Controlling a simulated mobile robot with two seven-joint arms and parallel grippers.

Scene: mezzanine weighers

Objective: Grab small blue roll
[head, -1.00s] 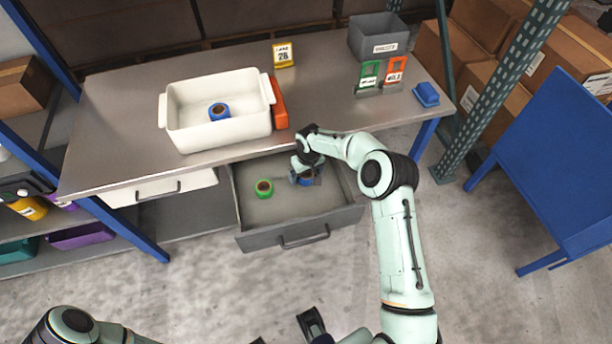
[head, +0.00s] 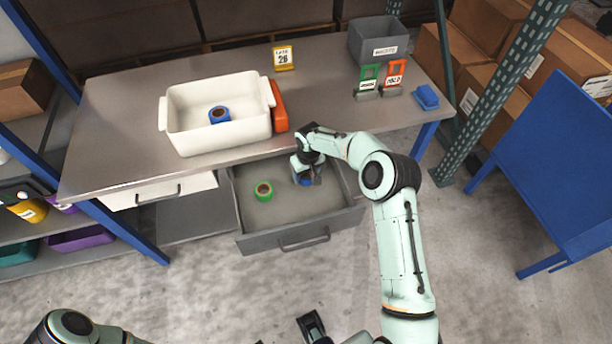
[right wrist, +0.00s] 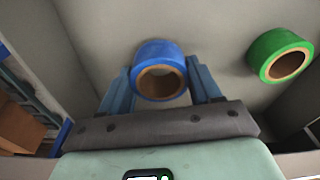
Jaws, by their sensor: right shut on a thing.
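The small blue roll (head: 306,182) is in the open grey drawer, partly hidden by my right gripper (head: 305,178). In the right wrist view the blue roll (right wrist: 158,50), with its brown core, sits between the two blue fingers of my right gripper (right wrist: 162,88). The gripper is shut on it. Another blue roll (head: 219,114) lies inside the white bin on the table. Dark parts at the bottom edge of the head view look like my left gripper (head: 290,332), mostly cut off, so its opening cannot be told.
A green roll (head: 264,190) lies left of my right gripper in the drawer (head: 300,239); it also shows in the wrist view (right wrist: 270,50). The white bin (head: 222,140), an orange item (head: 279,106), a grey box (head: 378,43) and sign holders stand on the table (head: 125,110).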

